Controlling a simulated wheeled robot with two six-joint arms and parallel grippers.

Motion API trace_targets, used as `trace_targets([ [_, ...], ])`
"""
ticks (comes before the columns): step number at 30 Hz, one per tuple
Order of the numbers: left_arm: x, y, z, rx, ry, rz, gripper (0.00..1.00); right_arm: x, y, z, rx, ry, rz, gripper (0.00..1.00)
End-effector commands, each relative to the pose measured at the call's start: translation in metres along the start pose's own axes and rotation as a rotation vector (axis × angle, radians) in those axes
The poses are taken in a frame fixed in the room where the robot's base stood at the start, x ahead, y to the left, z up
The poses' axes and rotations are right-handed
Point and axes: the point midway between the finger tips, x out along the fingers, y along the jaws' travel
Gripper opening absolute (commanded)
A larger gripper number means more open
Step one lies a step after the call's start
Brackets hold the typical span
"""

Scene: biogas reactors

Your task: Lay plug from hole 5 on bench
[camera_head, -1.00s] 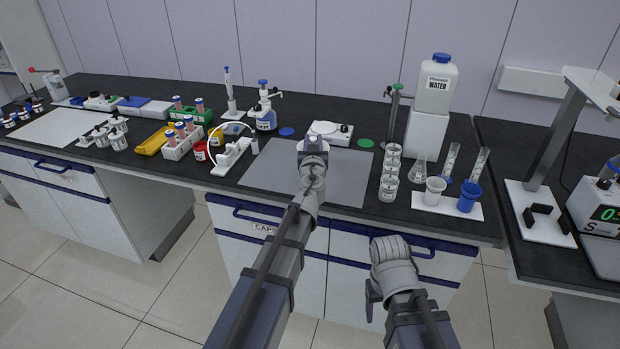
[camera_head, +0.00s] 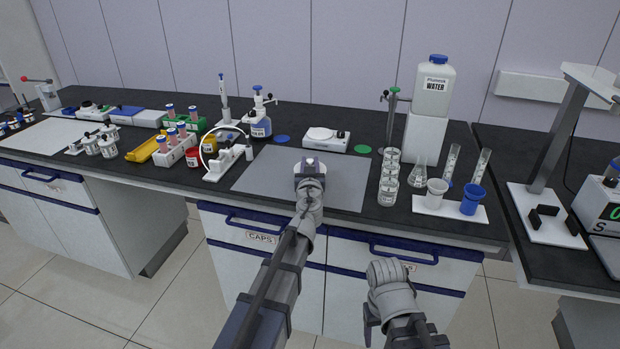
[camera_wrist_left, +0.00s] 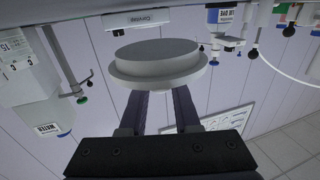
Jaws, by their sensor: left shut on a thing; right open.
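My left gripper (camera_head: 311,172) is over the grey mat (camera_head: 262,176) on the black bench, near the middle of the picture. In the left wrist view its two dark fingers (camera_wrist_left: 160,105) are shut on a grey, round, stepped plug (camera_wrist_left: 158,62). In the head view only a small pale part of the plug (camera_head: 312,162) shows at the gripper's tip. I cannot tell whether it touches the mat. My right gripper (camera_head: 371,312) hangs low in front of the drawers, empty and open. No numbered holes can be made out.
Several glass jars (camera_head: 388,185) stand right of the mat. A white tray (camera_head: 448,208) with a white and a blue cup is further right. A white stand with a looped tube (camera_head: 228,162) is left of the mat. A white balance (camera_head: 326,140) sits behind it. Most of the mat is clear.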

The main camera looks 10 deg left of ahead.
Motion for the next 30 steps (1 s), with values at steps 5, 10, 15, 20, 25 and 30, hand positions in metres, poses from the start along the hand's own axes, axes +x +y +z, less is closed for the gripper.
trace_targets([
  [5,0.000,0.000,0.021,0.000,0.000,0.000,0.00,0.020,-0.002,-0.001,0.000,0.000,0.000,0.65],
  [10,0.000,0.000,0.038,0.000,0.000,0.000,0.00,0.038,-0.004,-0.002,0.000,0.000,0.000,0.65],
  [15,0.000,0.000,0.036,0.000,0.000,0.000,0.00,0.036,-0.003,-0.002,0.000,0.000,0.000,0.65],
  [20,0.000,0.000,0.037,0.000,0.000,0.000,0.00,0.037,-0.004,-0.002,0.000,0.000,0.000,0.65],
  [25,0.000,0.000,0.039,0.000,0.000,0.000,0.38,0.038,-0.004,-0.002,0.000,0.000,0.000,0.65],
  [30,0.000,0.000,0.039,0.000,0.000,0.000,0.57,0.038,-0.004,-0.002,0.000,0.000,0.000,0.65],
])
